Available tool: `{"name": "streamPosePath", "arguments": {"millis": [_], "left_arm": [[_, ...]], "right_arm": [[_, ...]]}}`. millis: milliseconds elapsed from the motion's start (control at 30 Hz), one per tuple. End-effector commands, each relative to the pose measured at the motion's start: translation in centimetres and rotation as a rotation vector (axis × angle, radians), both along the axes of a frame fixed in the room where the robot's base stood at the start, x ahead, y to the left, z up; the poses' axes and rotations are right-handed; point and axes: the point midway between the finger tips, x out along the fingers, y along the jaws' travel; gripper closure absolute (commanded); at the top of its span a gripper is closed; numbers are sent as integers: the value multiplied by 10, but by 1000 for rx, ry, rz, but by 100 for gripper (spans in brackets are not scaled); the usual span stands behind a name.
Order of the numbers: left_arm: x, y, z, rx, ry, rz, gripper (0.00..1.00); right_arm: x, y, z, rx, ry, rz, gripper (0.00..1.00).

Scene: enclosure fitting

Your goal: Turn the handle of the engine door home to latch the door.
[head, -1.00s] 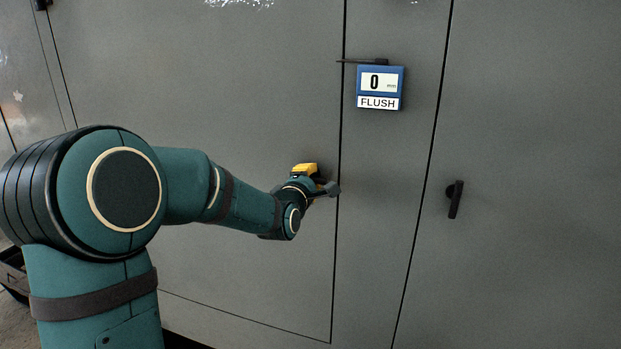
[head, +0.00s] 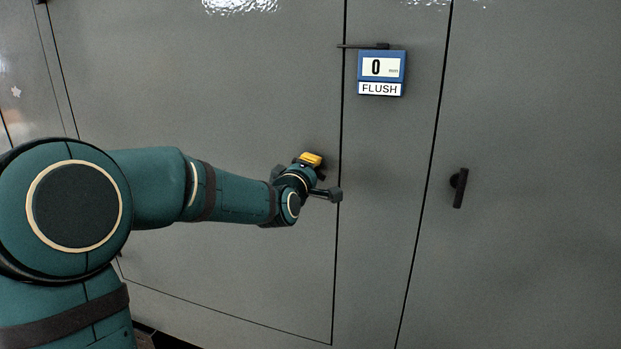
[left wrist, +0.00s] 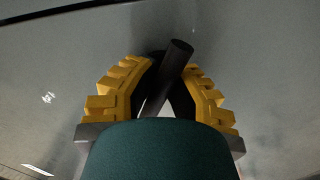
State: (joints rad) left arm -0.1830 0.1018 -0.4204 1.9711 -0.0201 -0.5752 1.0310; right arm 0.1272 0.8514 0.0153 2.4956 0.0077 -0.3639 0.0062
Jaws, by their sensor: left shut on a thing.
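The engine door (head: 200,90) is a large grey panel, its right edge along a dark vertical seam. The gauge (head: 382,73) beside that seam reads 0 mm and FLUSH. My left gripper (head: 312,160) is at the door near its right edge. In the left wrist view its yellow fingers (left wrist: 160,90) are shut on the black handle (left wrist: 176,62), which stands tilted between them, its top leaning right. In the head view the gripper and wrist mostly hide this handle. My right gripper is not in view.
Another black handle (head: 459,188) sits on the grey panel to the right. A thin dark arm on the gauge reaches left across the seam. The panels around the gripper are flat and clear.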

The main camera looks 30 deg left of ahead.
Motion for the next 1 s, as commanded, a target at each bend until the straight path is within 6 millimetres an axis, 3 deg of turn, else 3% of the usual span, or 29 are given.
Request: {"name": "streamPosePath", "arguments": {"millis": [400, 1000], "left_arm": [[0, 0, -2, 383, 93, 0, 100], [0, 0, -1, 900, 218, 0, 100]], "right_arm": [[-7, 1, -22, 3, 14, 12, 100], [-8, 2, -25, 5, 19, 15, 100]]}}
